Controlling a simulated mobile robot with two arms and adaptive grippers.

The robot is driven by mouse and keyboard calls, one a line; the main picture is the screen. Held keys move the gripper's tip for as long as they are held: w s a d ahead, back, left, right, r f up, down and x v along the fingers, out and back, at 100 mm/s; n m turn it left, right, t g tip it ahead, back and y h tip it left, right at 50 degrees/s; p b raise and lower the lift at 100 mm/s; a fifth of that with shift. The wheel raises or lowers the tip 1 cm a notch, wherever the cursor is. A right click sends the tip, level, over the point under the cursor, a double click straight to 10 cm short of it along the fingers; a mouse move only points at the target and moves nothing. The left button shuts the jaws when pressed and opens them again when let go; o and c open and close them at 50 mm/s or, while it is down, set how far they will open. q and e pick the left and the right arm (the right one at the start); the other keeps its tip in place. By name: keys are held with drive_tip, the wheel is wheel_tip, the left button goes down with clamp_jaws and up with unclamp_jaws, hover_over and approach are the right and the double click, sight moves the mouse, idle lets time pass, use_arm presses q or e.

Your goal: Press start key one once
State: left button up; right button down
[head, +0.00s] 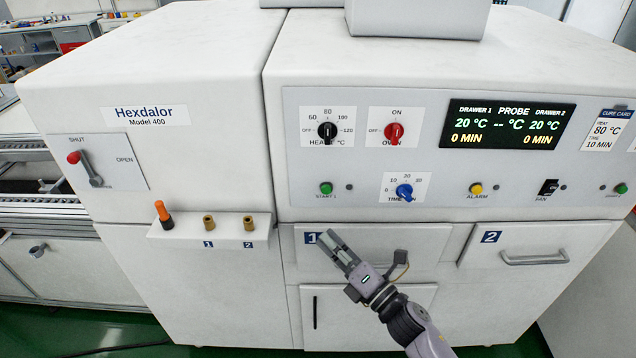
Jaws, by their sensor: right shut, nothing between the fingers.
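Start key one is a green round button (326,188) labelled START 1 at the lower left of the control panel (420,150) in the head view. A small dark lamp (349,187) sits just right of it. My right gripper (324,236) is shut and empty, with its fingertips pointing up and left. In the picture the fingertips are below the green button, in front of drawer 1 (410,238), and apart from the button. The gripper hides part of drawer 1's front. My left gripper is not in view.
The panel also has a black heat knob (327,130), red oven knob (394,131), blue time knob (404,192), yellow alarm button (476,188) and fan switch (548,187). A small shelf (180,231) with an orange-handled probe (163,213) projects at left. Drawer 2's handle (535,260) projects at right.

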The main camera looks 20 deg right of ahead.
sight(326, 190)
drive_tip(key=shift+a+r+n+y, duration=0.2)
drive_tip(key=shift+r+n, duration=0.15)
drive_tip(key=shift+r, duration=0.25)
drive_tip(key=shift+a+r+n+y, duration=0.2)
drive_tip(key=shift+r+n, duration=0.15)
drive_tip(key=shift+r, duration=0.2)
drive_tip(key=shift+w, duration=0.1)
drive_tip(key=w+d+b, duration=0.1)
drive_tip(key=w+d, duration=0.1)
drive_tip(key=w, duration=0.6)
drive_tip(key=shift+w+d+b, duration=0.15)
drive_tip(key=shift+b, duration=0.25)
drive_tip(key=shift+w, duration=0.1)
idle(0.4)
drive_tip(key=shift+w+d, duration=0.15)
drive_tip(key=shift+w, duration=0.2)
